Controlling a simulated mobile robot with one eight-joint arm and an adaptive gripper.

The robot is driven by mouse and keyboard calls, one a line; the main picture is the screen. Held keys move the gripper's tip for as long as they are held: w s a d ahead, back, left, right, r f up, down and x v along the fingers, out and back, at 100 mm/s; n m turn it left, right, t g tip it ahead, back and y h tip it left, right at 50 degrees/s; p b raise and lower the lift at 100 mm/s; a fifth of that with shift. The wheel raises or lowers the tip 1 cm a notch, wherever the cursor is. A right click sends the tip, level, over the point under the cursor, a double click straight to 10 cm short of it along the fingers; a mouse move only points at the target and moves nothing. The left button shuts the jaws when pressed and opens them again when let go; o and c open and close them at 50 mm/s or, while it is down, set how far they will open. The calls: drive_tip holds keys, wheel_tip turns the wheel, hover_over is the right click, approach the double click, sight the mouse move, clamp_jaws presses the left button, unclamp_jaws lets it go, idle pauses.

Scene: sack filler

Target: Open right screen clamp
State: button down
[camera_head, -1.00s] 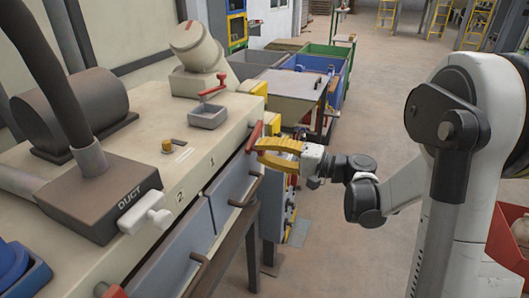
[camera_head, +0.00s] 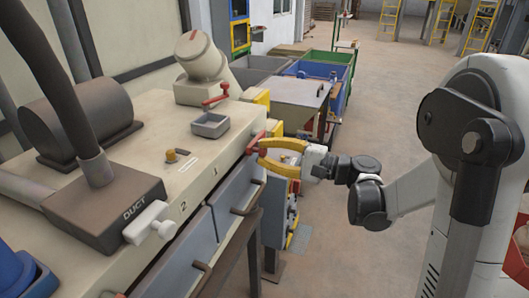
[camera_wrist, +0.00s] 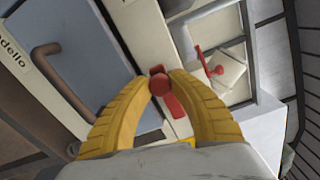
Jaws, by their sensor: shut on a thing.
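The right screen clamp (camera_head: 256,143) is a small red handle on the front edge of the cream bench, above the right grey drawer front. In the wrist view the red clamp (camera_wrist: 160,86) lies between the fingertips, with a round red knob and a flat arm running down to the right. My gripper (camera_head: 264,151) has curved yellow ribbed fingers that reach the clamp from the right. In the wrist view my gripper (camera_wrist: 161,84) is closed on the clamp's red knob, with a gap between the fingers behind it. The fingers partly hide the clamp in the head view.
A red lever (camera_head: 216,97) stands over a small grey tray (camera_head: 210,125) on the bench top. Dark drawer handles (camera_head: 246,202) stick out below the edge. A yellow-edged control box (camera_head: 279,205) is below my gripper. Open floor lies to the right.

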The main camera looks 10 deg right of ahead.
drive_tip(key=shift+r, duration=0.1)
drive_tip(key=c, duration=1.2)
unclamp_jaws()
drive_tip(key=shift+a, duration=0.1)
drive_tip(key=shift+o, duration=0.2)
drive_tip(key=v, duration=1.2)
